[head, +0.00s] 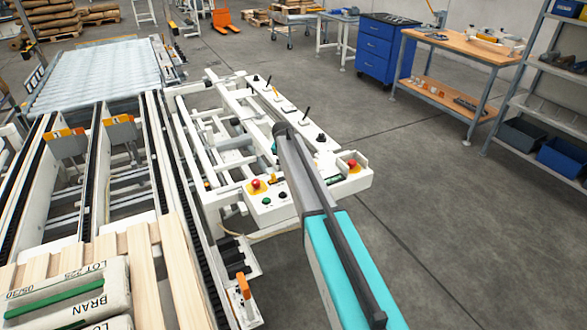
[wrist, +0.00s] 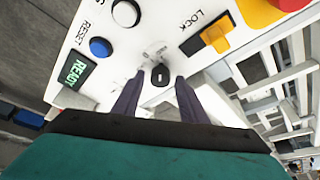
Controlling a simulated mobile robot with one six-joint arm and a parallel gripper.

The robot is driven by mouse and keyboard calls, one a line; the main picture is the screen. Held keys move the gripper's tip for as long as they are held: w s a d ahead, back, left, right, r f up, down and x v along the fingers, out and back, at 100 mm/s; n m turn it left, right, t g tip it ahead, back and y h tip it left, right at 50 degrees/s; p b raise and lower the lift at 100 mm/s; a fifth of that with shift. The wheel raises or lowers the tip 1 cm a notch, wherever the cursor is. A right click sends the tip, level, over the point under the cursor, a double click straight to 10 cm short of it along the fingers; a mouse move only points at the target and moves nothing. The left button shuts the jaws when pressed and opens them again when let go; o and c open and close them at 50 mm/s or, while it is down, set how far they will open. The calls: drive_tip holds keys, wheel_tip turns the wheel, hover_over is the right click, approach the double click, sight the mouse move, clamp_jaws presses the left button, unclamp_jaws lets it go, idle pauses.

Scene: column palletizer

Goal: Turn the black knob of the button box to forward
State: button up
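In the wrist view the black knob (wrist: 160,75) sits on the white face of the button box (wrist: 195,65), with a pale mark on its top. My gripper (wrist: 159,82) has its two dark fingers apart, one on each side of the knob. A narrow gap shows between fingers and knob, so I see no grip. Small markings beside the knob are too blurred to read. In the head view my arm covers part of the control panels, and the gripper is hidden; I cannot tell which panel it is at.
Around the knob are a blue RESET button (wrist: 100,47), a green READY display (wrist: 74,71), an orange LOCK switch (wrist: 215,37) and a red stop button (wrist: 262,12). White machine framing (wrist: 285,95) lies to the right. Grey floor (head: 430,230) is open on the right.

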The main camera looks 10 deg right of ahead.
idle(0.4)
drive_tip(key=b+v, duration=0.3)
drive_tip(key=v, duration=1)
drive_tip(key=shift+r, duration=0.35)
drive_tip(key=shift+s, duration=0.15)
